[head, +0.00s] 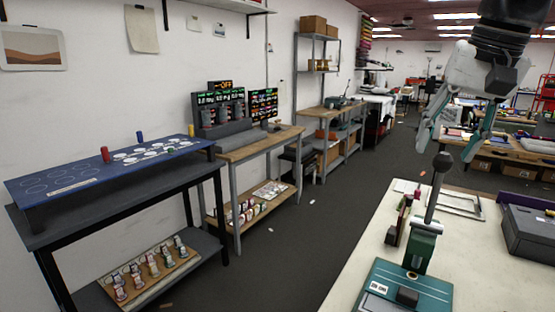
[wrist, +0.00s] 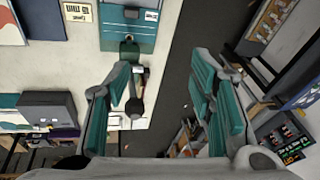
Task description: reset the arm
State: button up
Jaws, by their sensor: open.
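My gripper (head: 455,135) is in the upper right of the head view, pointing down above the white workbench (head: 340,290). Its teal-padded fingers are wide apart with nothing held. In the wrist view my gripper (wrist: 162,85) is also open, its fingers to the left and right. A green hand press (head: 420,250) with a teal base and an upright black-knobbed lever (head: 437,190) stands on the bench. In the wrist view the lever (wrist: 134,100) appears close to the left finger; I cannot tell whether they touch.
A dark grey box (head: 530,235) sits at the bench's right. A white frame (head: 455,205) lies behind the press. A blue-topped table (head: 100,170) and a wooden bench with displays (head: 255,143) line the left wall. The dark floor (head: 290,255) between is mostly clear.

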jog(key=s+a+f+n+t, duration=0.1)
jog(key=s+a+f+n, duration=0.1)
jog(key=s+f, duration=0.5)
jog(key=s+a+f+n+t, duration=0.1)
jog(key=s+a+f+n, duration=0.1)
jog(key=s+a+f, duration=0.3)
jog(key=s+f, duration=0.3)
jog(key=s, duration=0.1)
jog(key=shift+s+a+n+h, duration=0.15)
jog(key=shift+a+n+h, duration=0.1)
jog(key=shift+n+h, duration=0.15)
